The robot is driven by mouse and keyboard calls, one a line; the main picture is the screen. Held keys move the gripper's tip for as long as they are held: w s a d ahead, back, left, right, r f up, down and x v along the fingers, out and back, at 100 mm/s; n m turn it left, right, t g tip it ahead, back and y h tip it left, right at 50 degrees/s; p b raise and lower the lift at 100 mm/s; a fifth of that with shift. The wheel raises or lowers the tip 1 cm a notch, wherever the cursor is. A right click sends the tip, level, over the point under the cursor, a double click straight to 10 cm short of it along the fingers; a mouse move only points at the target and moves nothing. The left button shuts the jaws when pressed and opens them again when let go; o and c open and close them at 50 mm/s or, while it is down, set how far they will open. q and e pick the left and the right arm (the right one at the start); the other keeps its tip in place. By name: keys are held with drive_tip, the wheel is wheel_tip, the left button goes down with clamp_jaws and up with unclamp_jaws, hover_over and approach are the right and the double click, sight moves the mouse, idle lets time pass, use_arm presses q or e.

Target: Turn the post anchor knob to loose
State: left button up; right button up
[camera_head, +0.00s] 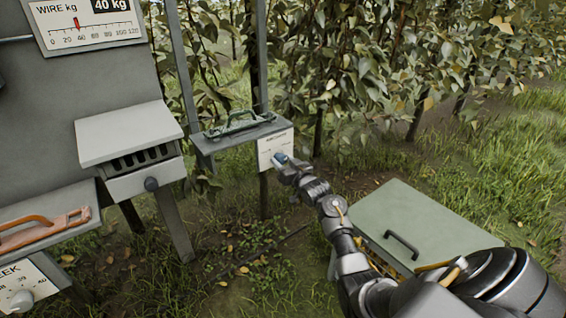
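The post anchor knob (280,158) is a small bluish knob on a white label plate (268,146). The plate is on the front of a small grey shelf box on a post, in the middle of the view. My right gripper (285,164) is right at the knob, coming from the lower right. Its fingers are small here and partly cover the knob, so I cannot tell whether they are closed on it. The plate's lettering and the knob's setting are too small to read. My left gripper is not in view.
A green-handled tool (240,122) lies on the shelf. At left are a gauge panel (88,22) reading 40 kg, a grey slotted box (130,150) with a dark knob, and an orange-handled tool (45,228). A green lidded box (420,225) stands at lower right.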

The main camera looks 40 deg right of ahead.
drive_tip(key=c, duration=0.6)
